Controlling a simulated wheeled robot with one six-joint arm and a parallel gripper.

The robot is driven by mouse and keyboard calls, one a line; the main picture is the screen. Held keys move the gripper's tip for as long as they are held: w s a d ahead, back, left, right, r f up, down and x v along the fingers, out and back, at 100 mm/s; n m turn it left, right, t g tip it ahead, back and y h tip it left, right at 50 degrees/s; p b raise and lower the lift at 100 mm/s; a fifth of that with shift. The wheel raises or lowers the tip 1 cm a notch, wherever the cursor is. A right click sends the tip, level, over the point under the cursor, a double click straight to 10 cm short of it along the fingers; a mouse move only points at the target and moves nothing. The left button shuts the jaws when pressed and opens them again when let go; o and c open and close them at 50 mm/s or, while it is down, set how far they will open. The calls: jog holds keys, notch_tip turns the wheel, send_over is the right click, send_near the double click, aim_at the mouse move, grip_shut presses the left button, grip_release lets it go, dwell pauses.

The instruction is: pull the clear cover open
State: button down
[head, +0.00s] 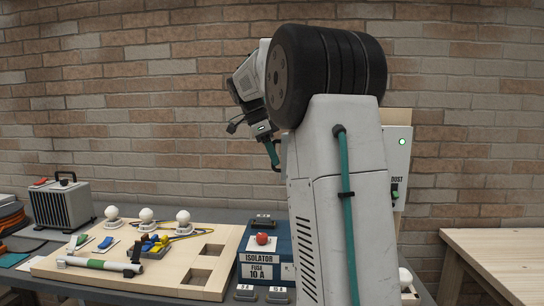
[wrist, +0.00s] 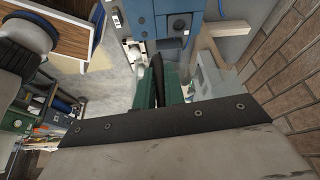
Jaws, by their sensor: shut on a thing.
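My gripper (head: 274,160) is in the upper middle of the head view, pointing down, left of my large arm link. In the wrist view its green fingers (wrist: 160,92) are closed together around a dark strip. A blue isolator box (head: 283,232) with a red knob (head: 262,239) stands on the bench below my gripper. A pale box marked DUST (head: 402,160) with a green lamp is partly hidden behind my arm.
A brick wall (head: 150,120) closes the back. A wooden table (head: 510,260) is at right.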

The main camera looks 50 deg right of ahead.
jog(key=c, duration=1.5)
grip_release()
jog(key=v, duration=0.7)
jog(key=shift+r, duration=0.3)
jog(key=shift+a, duration=0.15)
